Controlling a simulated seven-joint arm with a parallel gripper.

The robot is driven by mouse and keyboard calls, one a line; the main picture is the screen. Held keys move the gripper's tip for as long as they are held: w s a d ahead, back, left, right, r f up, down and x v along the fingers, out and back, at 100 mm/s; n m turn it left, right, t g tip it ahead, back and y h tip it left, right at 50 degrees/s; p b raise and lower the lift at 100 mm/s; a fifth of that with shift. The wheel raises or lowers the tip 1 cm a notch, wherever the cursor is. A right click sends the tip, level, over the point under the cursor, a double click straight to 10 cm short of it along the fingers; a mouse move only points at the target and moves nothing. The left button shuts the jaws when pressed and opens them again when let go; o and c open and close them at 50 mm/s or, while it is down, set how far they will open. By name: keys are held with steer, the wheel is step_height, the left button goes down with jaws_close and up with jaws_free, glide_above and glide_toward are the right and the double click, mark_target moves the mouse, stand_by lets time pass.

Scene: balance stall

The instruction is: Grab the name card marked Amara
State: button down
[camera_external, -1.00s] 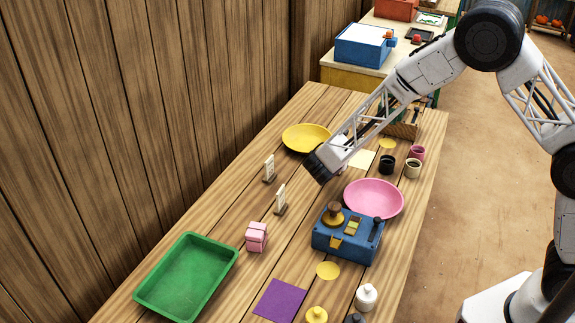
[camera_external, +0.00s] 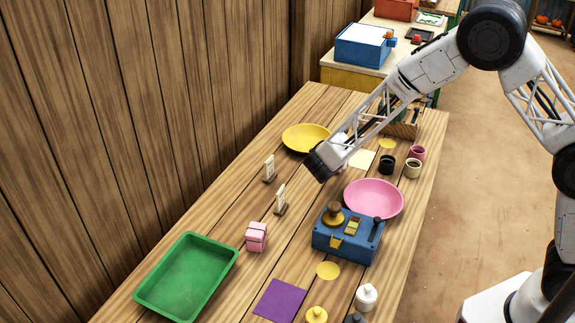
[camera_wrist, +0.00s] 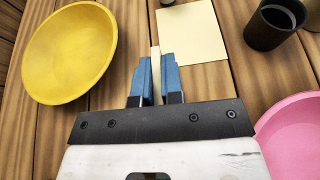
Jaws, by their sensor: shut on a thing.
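My gripper (camera_external: 318,166) is low over the table, just in front of the yellow plate. In the wrist view its blue fingers (camera_wrist: 157,78) are shut on a thin, pale upright card (camera_wrist: 155,58), seen edge-on. No marking on this card shows, and the outside view hides it behind the gripper.
A yellow plate (camera_wrist: 68,52) lies left of my fingers, a pink plate (camera_external: 373,198) to the right. A cream sheet (camera_wrist: 192,32) and dark cup (camera_wrist: 272,24) are beyond. A blue box (camera_external: 347,241), pink block (camera_external: 256,237) and green tray (camera_external: 228,254) stand nearer.

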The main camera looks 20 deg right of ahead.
step_height(320, 180, up, 9)
steer(key=shift+r, duration=0.15)
stand_by(0.4)
